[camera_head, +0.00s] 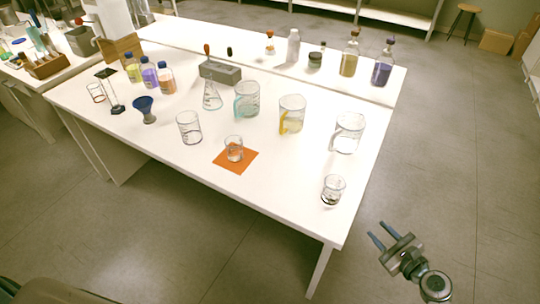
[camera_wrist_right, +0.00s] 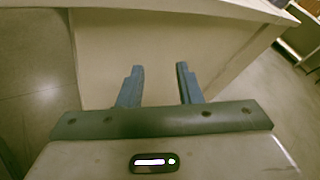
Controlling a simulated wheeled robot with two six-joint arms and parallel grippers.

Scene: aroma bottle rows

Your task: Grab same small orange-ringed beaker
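A small clear beaker (camera_head: 234,149) stands upright on an orange square mat (camera_head: 236,168) in the middle front of the table. Orange shows in its lower part, but I cannot tell a ring from the mat seen through the glass. Another small clear beaker (camera_head: 333,190) stands near the table's right front corner; its base looks dark. My right gripper (camera_head: 376,230) is open and empty, off the table's right front corner. In the right wrist view its two blue fingers (camera_wrist_right: 160,68) are apart with nothing between them. My left gripper is not in view.
Larger beakers stand behind: a clear one (camera_head: 189,128), a teal-handled one (camera_head: 247,99), a yellow-handled one (camera_head: 292,114) and a white-handled one (camera_head: 348,133). A blue funnel (camera_head: 144,108) and several bottles stand at left. The white table's (camera_head: 285,210) front strip is clear.

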